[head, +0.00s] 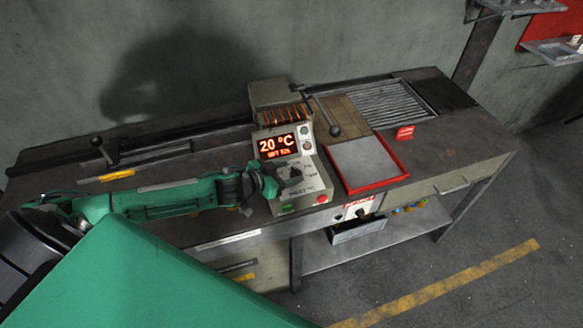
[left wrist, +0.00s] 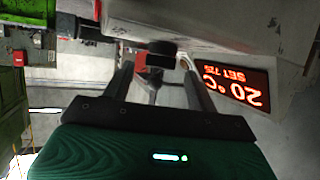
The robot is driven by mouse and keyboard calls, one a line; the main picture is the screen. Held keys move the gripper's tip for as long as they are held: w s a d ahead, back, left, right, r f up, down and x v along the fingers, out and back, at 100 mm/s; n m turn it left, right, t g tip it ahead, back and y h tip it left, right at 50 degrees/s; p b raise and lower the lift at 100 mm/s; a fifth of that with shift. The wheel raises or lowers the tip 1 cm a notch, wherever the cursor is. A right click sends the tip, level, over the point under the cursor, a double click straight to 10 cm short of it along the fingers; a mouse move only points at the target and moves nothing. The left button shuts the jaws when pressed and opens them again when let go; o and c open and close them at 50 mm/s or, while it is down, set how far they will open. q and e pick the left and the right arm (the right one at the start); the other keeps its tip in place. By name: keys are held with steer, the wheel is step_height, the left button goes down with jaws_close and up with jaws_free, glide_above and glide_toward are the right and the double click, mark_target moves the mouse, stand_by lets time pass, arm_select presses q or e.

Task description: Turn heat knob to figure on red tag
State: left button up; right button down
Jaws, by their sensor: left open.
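The heat unit (head: 300,190) is a pale box on the bench with a lit display (head: 277,145) reading 20 °C above a smaller "SET" line whose figure is blurred. The display also shows, turned over, in the left wrist view (left wrist: 236,84). My left gripper (head: 276,184) is at the unit's sloped panel. In the left wrist view its fingers (left wrist: 158,85) stand open on either side of a dark knob (left wrist: 161,48) with a red part near it; contact is unclear. A small red tag (head: 405,132) stands on the bench to the right; its figure is too small to read.
A red-rimmed tray (head: 378,181) lies just right of the unit. Red (head: 321,199) and green (head: 287,208) buttons are on the panel's lower edge. Free floor lies in front of the bench.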

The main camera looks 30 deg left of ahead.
arm_select(q)
steer(key=shift+x, duration=1)
steer(key=c, duration=1)
steer(key=shift+a+p, duration=0.1)
steer(key=shift+p, duration=0.25)
